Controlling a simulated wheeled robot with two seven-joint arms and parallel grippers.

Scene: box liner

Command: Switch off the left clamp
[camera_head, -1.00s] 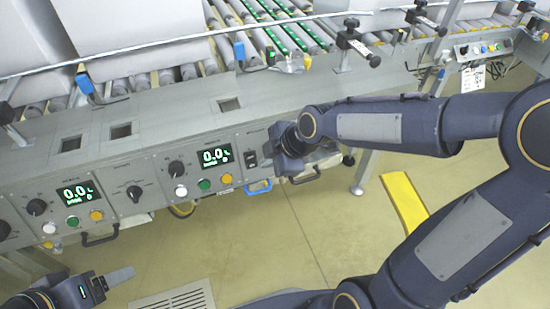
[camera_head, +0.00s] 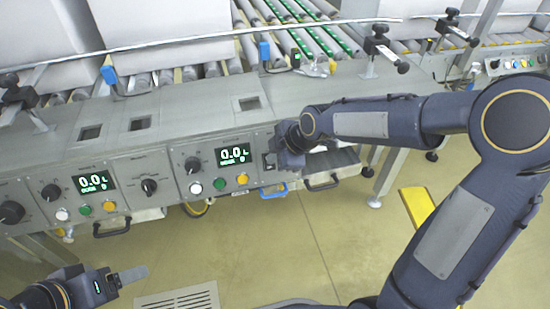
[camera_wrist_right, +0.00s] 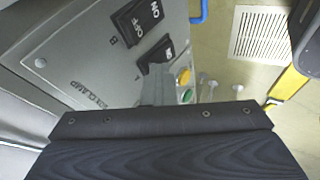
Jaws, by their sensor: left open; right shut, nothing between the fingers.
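The clamp panel shows in the right wrist view with two black rocker switches marked ON and OFF. One rocker switch (camera_wrist_right: 138,20) is clear of my gripper. The other rocker switch (camera_wrist_right: 157,54) is right at the tips of my right gripper (camera_wrist_right: 157,80); whether they touch I cannot tell. "CLAMP" is printed beside them. In the head view my right gripper (camera_head: 284,152) is shut and empty at the panel's right part, beside a dark switch (camera_head: 269,161). My left gripper (camera_head: 125,278) is open and empty at lower left, away from the panel.
The control panel has displays (camera_head: 234,154), knobs (camera_head: 192,165) and coloured buttons (camera_head: 220,185). A blue handle (camera_head: 274,192) hangs below.

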